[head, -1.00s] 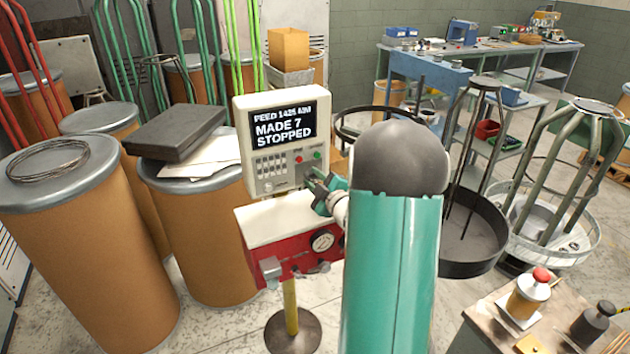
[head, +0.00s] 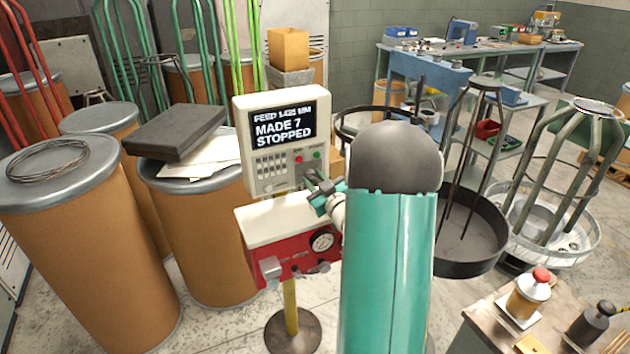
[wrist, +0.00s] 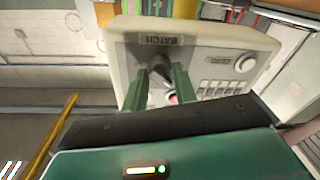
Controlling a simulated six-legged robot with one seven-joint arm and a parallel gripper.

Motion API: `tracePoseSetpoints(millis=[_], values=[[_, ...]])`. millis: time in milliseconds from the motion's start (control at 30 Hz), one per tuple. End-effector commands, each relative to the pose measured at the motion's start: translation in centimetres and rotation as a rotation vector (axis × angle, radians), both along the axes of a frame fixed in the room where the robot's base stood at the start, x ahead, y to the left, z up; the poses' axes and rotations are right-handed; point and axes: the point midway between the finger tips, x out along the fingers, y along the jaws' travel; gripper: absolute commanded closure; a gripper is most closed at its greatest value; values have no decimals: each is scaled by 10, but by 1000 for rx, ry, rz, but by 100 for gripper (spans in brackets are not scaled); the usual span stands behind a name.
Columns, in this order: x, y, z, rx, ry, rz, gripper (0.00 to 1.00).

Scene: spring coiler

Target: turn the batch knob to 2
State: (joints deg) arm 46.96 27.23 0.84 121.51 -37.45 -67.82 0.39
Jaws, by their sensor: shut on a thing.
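The batch knob (wrist: 159,68) is a dark knob on the cream control panel, below the label BATCH (wrist: 160,40), which appears upside down in the wrist view. My gripper (wrist: 160,80) has its two green fingers on either side of the knob and is shut on it. In the head view my gripper (head: 322,187) is at the lower right of the control box (head: 265,185), and the knob is mostly hidden there. The screen (head: 283,128) reads MADE 7 and STOPPED. The number the knob points to cannot be read.
A red (head: 299,155) and a green button (head: 316,154) sit just above my gripper. A red unit with a gauge (head: 321,240) is below the box. Cardboard drums (head: 205,235) stand to the left. A wire stand in a black tray (head: 470,265) is to the right.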

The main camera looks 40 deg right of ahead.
Motion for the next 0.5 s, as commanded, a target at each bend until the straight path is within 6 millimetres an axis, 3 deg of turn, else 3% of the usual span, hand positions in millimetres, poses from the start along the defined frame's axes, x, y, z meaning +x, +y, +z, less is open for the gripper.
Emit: tracePoseSetpoints(millis=[500], values=[[-1,0,-2,471,-135,-3,95]])
